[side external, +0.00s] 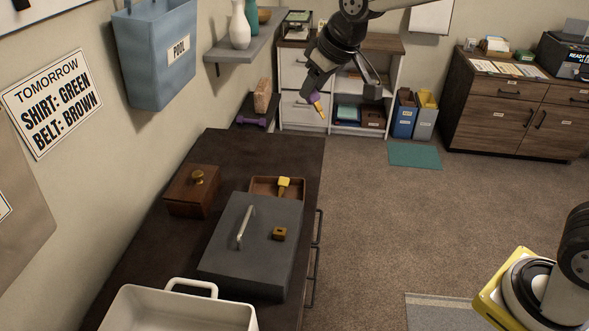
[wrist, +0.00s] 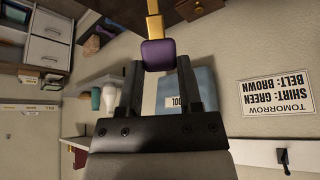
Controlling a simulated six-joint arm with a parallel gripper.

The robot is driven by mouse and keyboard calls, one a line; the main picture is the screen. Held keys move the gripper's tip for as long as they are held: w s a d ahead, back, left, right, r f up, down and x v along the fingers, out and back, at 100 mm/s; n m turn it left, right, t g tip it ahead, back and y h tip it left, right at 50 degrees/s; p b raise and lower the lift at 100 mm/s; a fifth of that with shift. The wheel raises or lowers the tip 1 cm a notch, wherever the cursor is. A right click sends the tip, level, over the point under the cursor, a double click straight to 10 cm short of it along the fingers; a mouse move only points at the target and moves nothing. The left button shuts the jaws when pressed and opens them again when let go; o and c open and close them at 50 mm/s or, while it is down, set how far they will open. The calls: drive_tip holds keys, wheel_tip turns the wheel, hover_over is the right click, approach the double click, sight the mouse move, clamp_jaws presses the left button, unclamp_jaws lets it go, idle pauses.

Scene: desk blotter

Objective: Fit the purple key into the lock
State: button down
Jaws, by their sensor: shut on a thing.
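My gripper (side external: 311,92) is high above the far end of the dark desk, at its right side. In the wrist view my gripper (wrist: 158,66) is shut on the purple head of the purple key (wrist: 158,54), whose yellow shaft points away from the fingers. The purple key (side external: 318,103) also shows in the side view, tilted, shaft downward, apart from everything else. A small brass-brown lock block (side external: 279,234) sits on the grey lidded box (side external: 226,265), well below and nearer than my gripper; its keyhole is too small to make out.
A yellow-headed key (side external: 284,183) rests in a wooden tray (side external: 263,182) behind the grey box. The grey box has a raised handle (side external: 244,228). A wooden box with a knob (side external: 193,192) stands left, a white basin (side external: 180,312) in front. The far desk top is clear.

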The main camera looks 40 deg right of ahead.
drive_tip(key=s+a+n+g+y, duration=0.1)
drive_tip(key=a+n+g+y, duration=0.5)
drive_tip(key=n, duration=0.6)
drive_tip(key=s+a+n+g+y, duration=0.1)
drive_tip(key=a+n+g+y, duration=0.15)
drive_tip(key=n+g, duration=0.75)
wheel_tip(320, 180, down, 17)
drive_tip(key=n+t, duration=0.1)
drive_tip(key=n, duration=0.1)
drive_tip(key=shift+w+a, duration=0.15)
drive_tip(key=shift+a, duration=0.3)
idle(0.5)
drive_tip(key=shift+f, duration=2.85)
drive_tip(key=shift+f, duration=1.05)
